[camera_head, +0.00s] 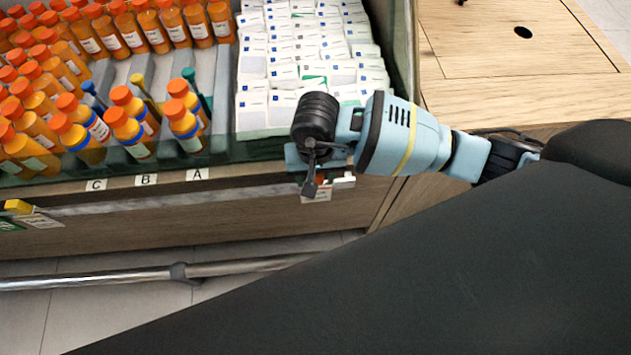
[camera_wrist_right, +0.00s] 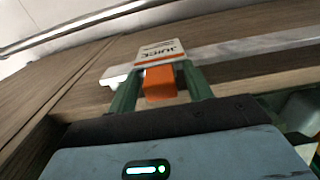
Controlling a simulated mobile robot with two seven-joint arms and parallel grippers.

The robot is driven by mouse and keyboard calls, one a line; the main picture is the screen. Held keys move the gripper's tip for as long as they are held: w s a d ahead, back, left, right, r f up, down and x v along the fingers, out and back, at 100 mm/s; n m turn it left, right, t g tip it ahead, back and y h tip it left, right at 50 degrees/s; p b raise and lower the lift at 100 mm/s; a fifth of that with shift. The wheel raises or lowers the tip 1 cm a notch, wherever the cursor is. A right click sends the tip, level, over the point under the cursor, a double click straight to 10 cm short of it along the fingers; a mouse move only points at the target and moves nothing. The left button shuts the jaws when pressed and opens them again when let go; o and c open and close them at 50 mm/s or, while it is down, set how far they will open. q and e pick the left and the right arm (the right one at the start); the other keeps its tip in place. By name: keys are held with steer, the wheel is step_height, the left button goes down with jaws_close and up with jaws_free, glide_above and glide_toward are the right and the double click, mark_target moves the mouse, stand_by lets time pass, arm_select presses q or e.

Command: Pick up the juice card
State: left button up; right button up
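The juice card (camera_wrist_right: 158,51) is white with "JUICE" lettering and an orange line, seen near the top of the right wrist view. An orange block (camera_wrist_right: 160,83) sits at its near edge. My right gripper (camera_wrist_right: 162,72) has its green fingers on either side of this block. I cannot tell whether they touch it. In the head view the card (camera_head: 314,197) shows partly below my right gripper, at the front of the display counter. The arm hides its upper part and the gripper's fingertips. My left gripper is not in view.
Orange juice bottles (camera_head: 120,40) stand in rows at the left, beside white cartons (camera_head: 305,50). Labels A, B and C mark the counter's front edge (camera_head: 100,184). A metal rail (camera_head: 120,278) runs low in front. A wooden counter (camera_head: 510,50) is at upper right.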

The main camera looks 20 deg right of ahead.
steer(key=c, duration=0.9)
steer(key=shift+o, duration=0.2)
steer(key=shift+r, duration=0.6)
steer(key=s+a+r, duration=0.2)
steer(key=s, duration=0.5)
steer(key=s+a+r, duration=0.1)
steer(key=s+a, duration=0.1)
steer(key=s, duration=0.6)
steer(key=shift+s+a+r+p, duration=0.2)
steer(key=shift+r+p, duration=0.1)
steer(key=shift+r, duration=0.1)
